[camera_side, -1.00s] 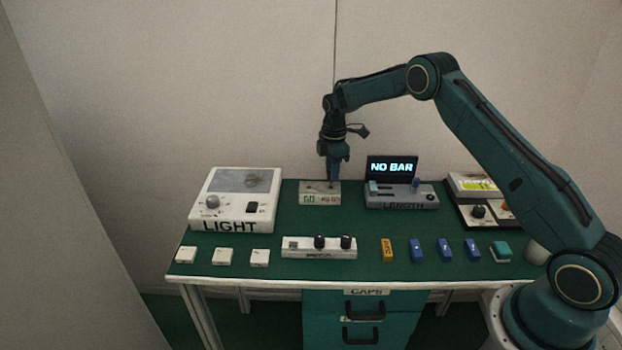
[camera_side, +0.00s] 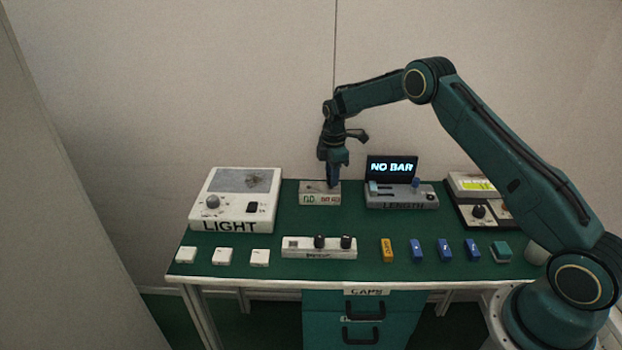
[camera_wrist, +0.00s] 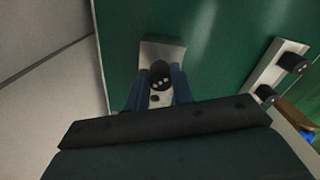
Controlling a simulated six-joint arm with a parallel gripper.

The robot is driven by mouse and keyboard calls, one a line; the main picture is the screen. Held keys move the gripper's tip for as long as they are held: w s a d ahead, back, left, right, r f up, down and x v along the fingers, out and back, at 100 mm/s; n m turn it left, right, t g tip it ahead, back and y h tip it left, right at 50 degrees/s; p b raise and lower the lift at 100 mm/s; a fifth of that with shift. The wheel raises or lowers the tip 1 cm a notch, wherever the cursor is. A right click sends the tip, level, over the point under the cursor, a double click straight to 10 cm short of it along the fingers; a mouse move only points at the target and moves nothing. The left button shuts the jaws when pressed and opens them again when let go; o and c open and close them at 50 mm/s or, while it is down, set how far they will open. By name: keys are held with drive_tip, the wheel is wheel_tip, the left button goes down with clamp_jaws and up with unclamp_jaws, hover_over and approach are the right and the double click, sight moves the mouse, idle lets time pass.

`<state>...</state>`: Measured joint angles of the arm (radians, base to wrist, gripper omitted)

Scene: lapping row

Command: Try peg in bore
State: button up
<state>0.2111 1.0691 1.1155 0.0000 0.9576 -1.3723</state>
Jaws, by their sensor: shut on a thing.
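The white gauge block (camera_side: 320,198) with GO lettering stands at the back middle of the green bench; it also shows in the wrist view (camera_wrist: 152,47). My gripper (camera_side: 333,184) points down at this block. In the wrist view its blue fingers (camera_wrist: 156,88) are shut on a black-headed peg (camera_wrist: 160,76) with pale dots on top. The peg is over or at the block; its lower end is hidden, so I cannot tell whether it is in a bore. A white rack (camera_side: 300,250) at the front middle holds two black-headed pegs (camera_side: 319,242) (camera_side: 346,242).
The LIGHT box (camera_side: 238,222) stands left of the block, the LENGTH gauge (camera_side: 402,202) right, its screen (camera_side: 391,167) reading NO BAR. White tiles (camera_side: 222,257), a yellow block (camera_side: 387,250) and several blue blocks (camera_side: 445,250) line the front. Green bench is bare between the rows.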

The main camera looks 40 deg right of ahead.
drive_tip(key=shift+f, duration=0.6)
drive_tip(key=o, duration=1)
drive_tip(key=shift+o, duration=0.2)
wheel_tip(320, 180, up, 14)
drive_tip(key=shift+f, duration=0.15)
idle(0.4)
